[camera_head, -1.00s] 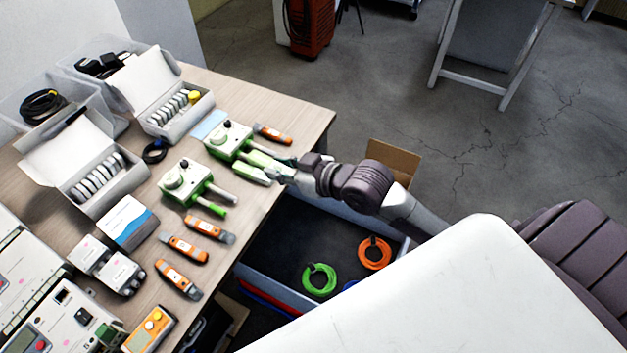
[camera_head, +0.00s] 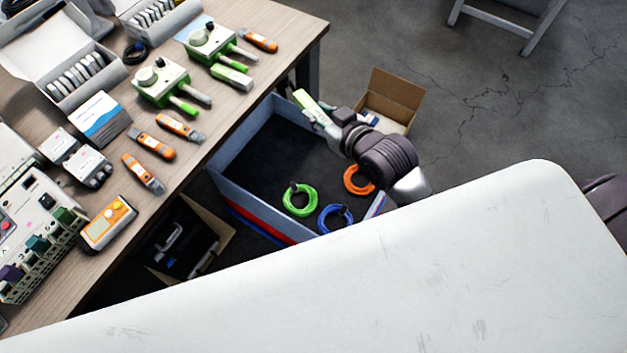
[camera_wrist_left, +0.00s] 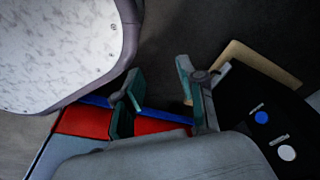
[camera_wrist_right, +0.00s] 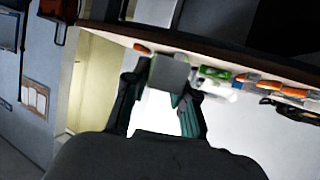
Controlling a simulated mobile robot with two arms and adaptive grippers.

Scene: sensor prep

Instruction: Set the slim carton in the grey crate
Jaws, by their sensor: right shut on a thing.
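The slim carton (camera_head: 306,101), green and white, is shut in my right gripper (camera_head: 318,113) above the far end of the grey crate. The grey crate (camera_head: 248,198) stands on the floor beside the table, with a dark inside. Green (camera_head: 299,199), blue (camera_head: 335,217) and orange (camera_head: 359,180) cable coils lie in it. My left gripper (camera_wrist_left: 160,88) shows only in the left wrist view, open and empty.
The wooden table (camera_head: 225,125) at the left holds several tools, boxes and devices. An open cardboard box (camera_head: 392,93) stands just past the crate. The crate's left part is bare.

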